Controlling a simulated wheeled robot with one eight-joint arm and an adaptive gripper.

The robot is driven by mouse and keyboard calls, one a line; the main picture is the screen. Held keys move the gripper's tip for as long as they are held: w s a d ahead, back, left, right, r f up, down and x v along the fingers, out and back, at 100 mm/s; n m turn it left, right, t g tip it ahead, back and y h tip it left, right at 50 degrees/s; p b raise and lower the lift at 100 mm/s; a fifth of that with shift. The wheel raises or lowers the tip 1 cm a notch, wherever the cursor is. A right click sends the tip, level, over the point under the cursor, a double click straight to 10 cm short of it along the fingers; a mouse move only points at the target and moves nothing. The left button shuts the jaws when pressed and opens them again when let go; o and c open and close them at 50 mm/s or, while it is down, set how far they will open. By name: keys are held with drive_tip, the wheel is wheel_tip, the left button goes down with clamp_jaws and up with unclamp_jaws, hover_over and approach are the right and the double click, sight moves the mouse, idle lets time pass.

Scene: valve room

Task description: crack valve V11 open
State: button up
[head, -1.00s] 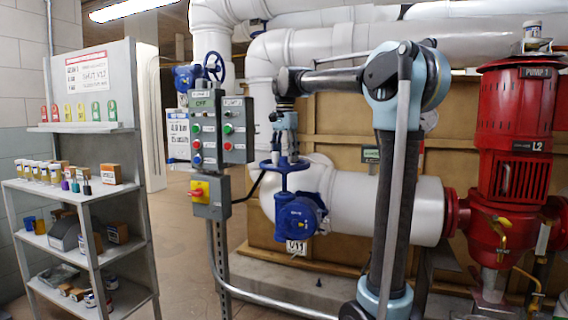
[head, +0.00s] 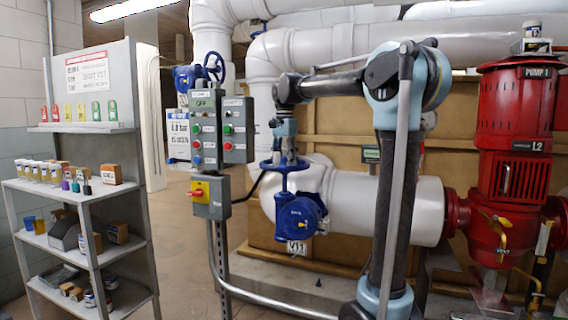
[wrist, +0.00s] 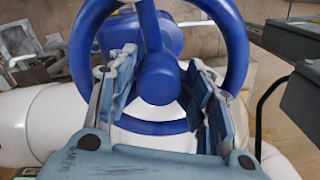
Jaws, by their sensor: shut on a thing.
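Valve V11 is a blue valve (head: 300,215) on the large white pipe, with a tag (head: 297,247) below it. Its blue handwheel (head: 271,167) lies level on top of the stem. My gripper (head: 288,158) points down onto the wheel from above. In the wrist view the wheel's rim (wrist: 237,50) and round hub (wrist: 158,79) are close up. My gripper's fingers (wrist: 163,92) reach inside the rim, one on each side of the hub. They are shut on the handwheel; the exact contact is partly hidden by the finger pads.
A grey control box (head: 206,140) with buttons and a red-yellow switch (head: 199,190) stands just left of the valve. A red pump (head: 513,135) stands at the right. A grey shelf (head: 95,210) with small items is at the far left. Floor shows between shelf and control post.

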drive_tip(key=shift+s+d+f, duration=0.1)
drive_tip(key=n, duration=0.7)
drive_tip(key=shift+n, duration=3.4)
drive_tip(key=o, duration=0.9)
drive_tip(key=shift+d, duration=0.1)
